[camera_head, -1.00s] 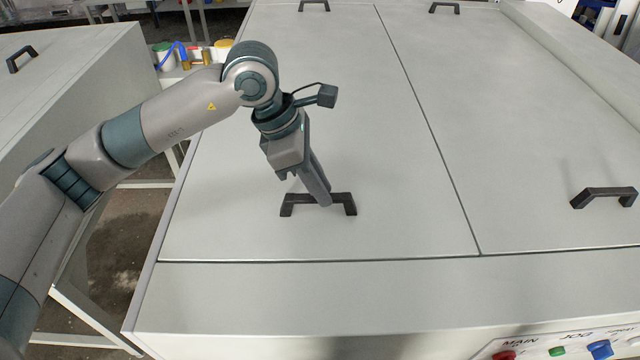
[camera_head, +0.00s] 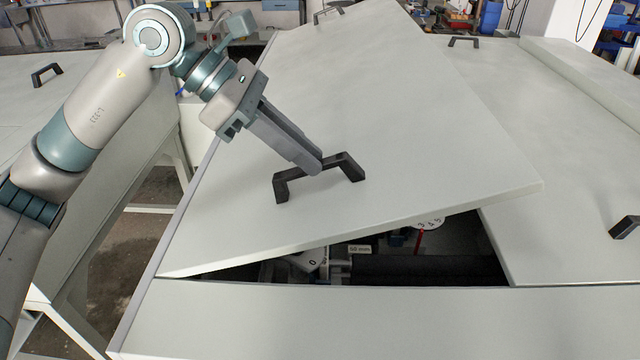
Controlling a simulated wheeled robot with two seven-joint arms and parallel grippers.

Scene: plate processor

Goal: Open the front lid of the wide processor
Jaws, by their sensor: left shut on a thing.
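The wide processor (camera_head: 350,315) has a pale grey top with two lid panels. The left lid panel (camera_head: 400,130) is tilted, with its right side raised and its near left corner low by the frame. Its near black handle (camera_head: 345,168) is held between the fingertips of my left gripper (camera_head: 318,168), which is shut on it. The dark opening (camera_head: 430,262) under the raised edge shows rollers and dials inside. The right lid panel (camera_head: 560,150) lies flat with its own black handle (camera_head: 626,227). My right gripper is not in view.
Another grey cabinet with a black handle (camera_head: 46,74) stands at the left, with a gap to the floor between. Far black handles sit at the back of both panels, one of them on the right panel (camera_head: 463,42). Shelves and clutter stand behind.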

